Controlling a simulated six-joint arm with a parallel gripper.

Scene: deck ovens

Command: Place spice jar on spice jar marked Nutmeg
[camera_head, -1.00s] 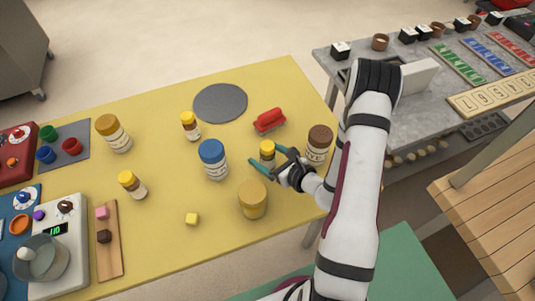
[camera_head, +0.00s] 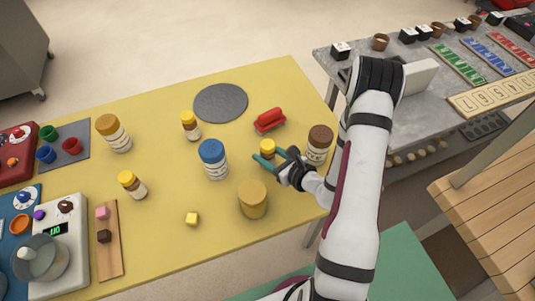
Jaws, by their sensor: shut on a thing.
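My gripper (camera_head: 272,157) is shut on a small yellow-lidded spice jar (camera_head: 267,147) on the right part of the yellow table. The fingers hide most of this jar's body. Two similar small yellow-lidded jars stand at the upper middle (camera_head: 190,125) and to the left (camera_head: 132,185). Larger jars stand upright: one with an orange-yellow lid (camera_head: 114,134), one with a blue lid (camera_head: 213,160), one with a brown lid (camera_head: 318,146) just right of my gripper, and a mustard-coloured one (camera_head: 253,199) in front of it. The labels are too small to read, so I cannot tell which is Nutmeg.
A grey disc (camera_head: 221,102) lies flat at the back of the table, beside a red object (camera_head: 269,120). A yellow cube (camera_head: 192,219) lies near the front. A scale with a bowl (camera_head: 42,258) and a wooden board (camera_head: 109,240) stand at left. The table between the jars is clear.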

